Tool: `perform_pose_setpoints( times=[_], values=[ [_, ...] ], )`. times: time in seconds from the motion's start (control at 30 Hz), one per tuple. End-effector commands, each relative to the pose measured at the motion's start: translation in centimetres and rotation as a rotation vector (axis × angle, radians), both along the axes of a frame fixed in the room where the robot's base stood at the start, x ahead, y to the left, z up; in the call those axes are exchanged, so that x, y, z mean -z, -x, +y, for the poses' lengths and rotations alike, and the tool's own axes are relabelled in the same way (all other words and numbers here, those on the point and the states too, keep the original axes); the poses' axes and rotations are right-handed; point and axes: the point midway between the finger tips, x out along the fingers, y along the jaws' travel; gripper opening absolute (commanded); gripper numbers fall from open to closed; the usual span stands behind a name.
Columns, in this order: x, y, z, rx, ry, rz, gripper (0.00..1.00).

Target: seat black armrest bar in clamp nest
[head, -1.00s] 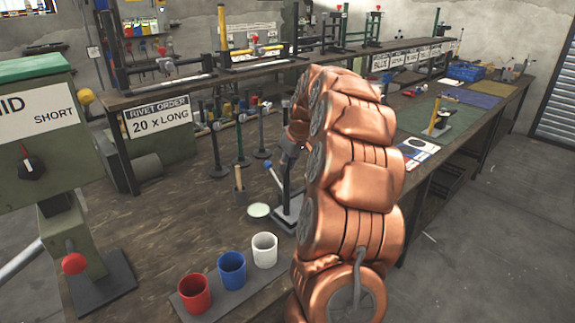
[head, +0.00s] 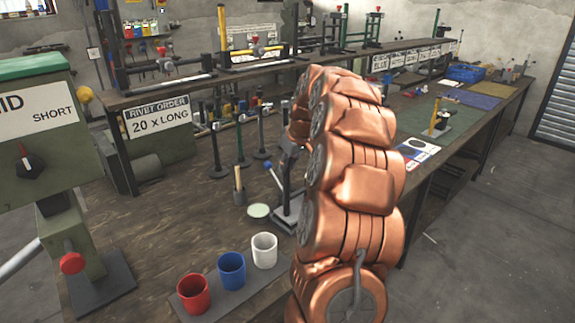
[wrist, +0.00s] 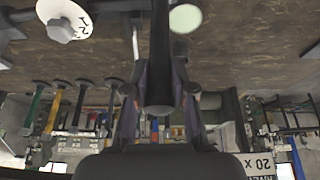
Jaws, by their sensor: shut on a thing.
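The black armrest bar (wrist: 160,62) shows in the wrist view as a dark upright shape in the middle, its rounded lower end facing the camera. My gripper (wrist: 160,78) is shut on it, with one finger on each side. The bar's far end runs out of the top of the picture. In the head view my copper arm hides most of the gripper and bar. A grey upright stand with a flat base (head: 288,213) and a blue-knobbed lever (head: 268,165) is beside my arm; I cannot tell whether it is the clamp nest.
A pale round disc (head: 258,210) and a wooden-handled tool in a dark holder (head: 239,190) stand beside the stand. Red (head: 194,293), blue (head: 231,270) and white (head: 264,250) cups line the front. Several dark posts stand behind. A green press (head: 50,130) is at left.

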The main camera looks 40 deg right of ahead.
Motion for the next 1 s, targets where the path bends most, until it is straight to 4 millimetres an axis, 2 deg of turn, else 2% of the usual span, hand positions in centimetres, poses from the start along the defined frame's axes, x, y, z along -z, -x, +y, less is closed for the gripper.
perform_pose_setpoints(
  times=[1.0],
  values=[
    [2.0, 0.0, 0.0, 0.000, 0.002, -0.001, 0.00]
  ],
)
